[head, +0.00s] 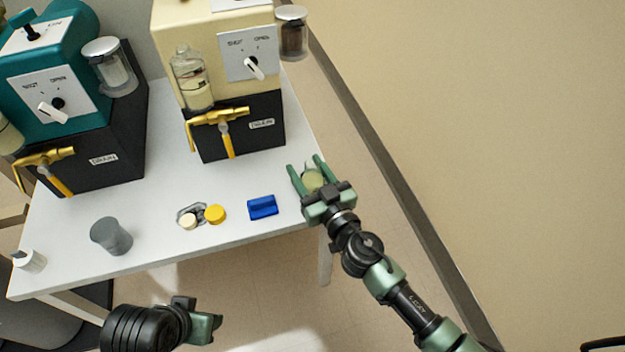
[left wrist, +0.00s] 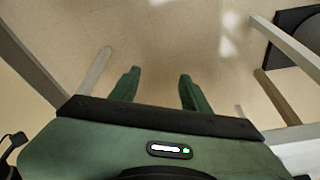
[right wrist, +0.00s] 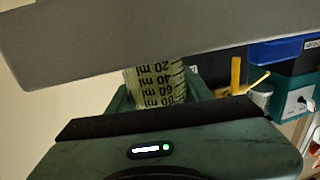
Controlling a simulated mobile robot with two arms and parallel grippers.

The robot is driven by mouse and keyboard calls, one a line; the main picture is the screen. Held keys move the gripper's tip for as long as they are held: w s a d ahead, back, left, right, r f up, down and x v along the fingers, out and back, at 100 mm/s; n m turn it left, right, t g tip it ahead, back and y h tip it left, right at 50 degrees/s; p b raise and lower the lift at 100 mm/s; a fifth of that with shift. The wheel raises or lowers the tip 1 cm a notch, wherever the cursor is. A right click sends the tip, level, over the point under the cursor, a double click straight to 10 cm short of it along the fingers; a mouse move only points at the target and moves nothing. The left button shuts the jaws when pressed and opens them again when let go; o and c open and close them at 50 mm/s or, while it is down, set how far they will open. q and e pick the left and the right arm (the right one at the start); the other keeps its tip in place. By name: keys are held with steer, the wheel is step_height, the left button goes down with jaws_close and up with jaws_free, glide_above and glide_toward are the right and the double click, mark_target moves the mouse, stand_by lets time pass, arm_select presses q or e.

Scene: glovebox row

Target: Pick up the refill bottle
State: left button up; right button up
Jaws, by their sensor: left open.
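The refill bottle (head: 313,180), a small clear container with pale yellow liquid, is at the right edge of the white table. My right gripper (head: 307,168) has its fingers on either side of it. In the right wrist view, the bottle (right wrist: 157,84) shows black millilitre marks and fills most of the space between the fingers. The table edge hides its base, so I cannot tell whether it is gripped or stands on the table. My left gripper (left wrist: 158,80) is open and empty, low in front of the table.
Teal (head: 45,75) and cream (head: 215,50) machines with brass taps stand behind.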

steer(key=c, duration=0.6)
steer(key=shift+o, duration=0.2)
steer(key=shift+r, duration=0.2)
